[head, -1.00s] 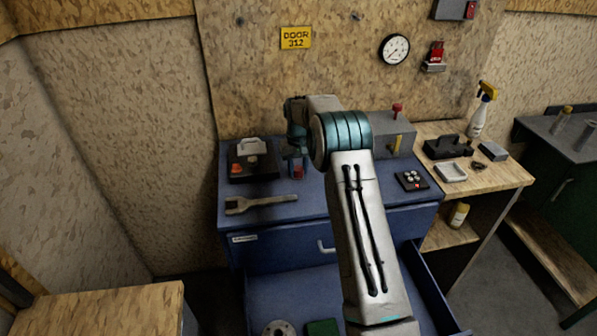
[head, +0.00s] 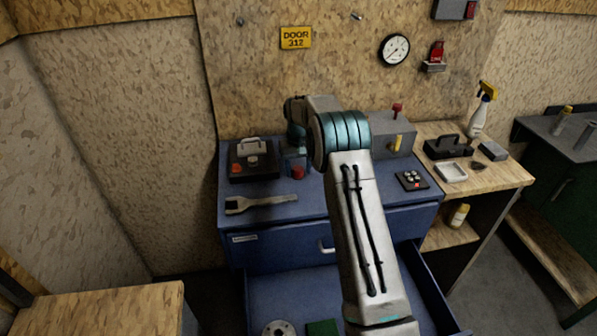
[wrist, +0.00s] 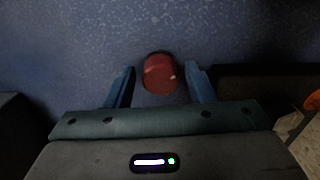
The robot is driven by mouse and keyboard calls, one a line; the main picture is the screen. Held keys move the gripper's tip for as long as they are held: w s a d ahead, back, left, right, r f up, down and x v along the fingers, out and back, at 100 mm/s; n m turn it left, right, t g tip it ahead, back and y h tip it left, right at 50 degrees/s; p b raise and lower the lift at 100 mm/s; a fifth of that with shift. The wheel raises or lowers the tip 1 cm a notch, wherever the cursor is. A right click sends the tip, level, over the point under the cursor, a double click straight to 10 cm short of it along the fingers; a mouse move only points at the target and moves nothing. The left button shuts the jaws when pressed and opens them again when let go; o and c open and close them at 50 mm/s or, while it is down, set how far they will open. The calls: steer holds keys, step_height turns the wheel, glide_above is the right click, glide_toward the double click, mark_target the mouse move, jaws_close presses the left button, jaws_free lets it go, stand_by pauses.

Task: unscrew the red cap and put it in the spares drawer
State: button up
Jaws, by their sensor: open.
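The red cap (head: 297,172) is on the blue worktop in the head view, below my wrist. In the wrist view the round red cap (wrist: 160,73) shows between the tips of my open gripper (wrist: 160,70), with gaps on both sides. My gripper (head: 291,165) is small and partly hidden by my arm in the head view. What the cap sits on is hidden. A blue drawer (head: 262,292) stands pulled out below the worktop; its label is not readable, so I cannot tell whether it is the spares drawer.
A black box with an orange button (head: 253,160) stands left of the cap, and a wrench (head: 260,203) lies in front. A grey disc (head: 279,328) and green block (head: 322,327) lie in the drawer.

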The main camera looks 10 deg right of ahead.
steer(key=m, duration=0.9)
steer(key=shift+m, duration=0.3)
steer(key=m+p, duration=0.1)
steer(key=m, duration=0.8)
steer(key=shift+p, duration=0.3)
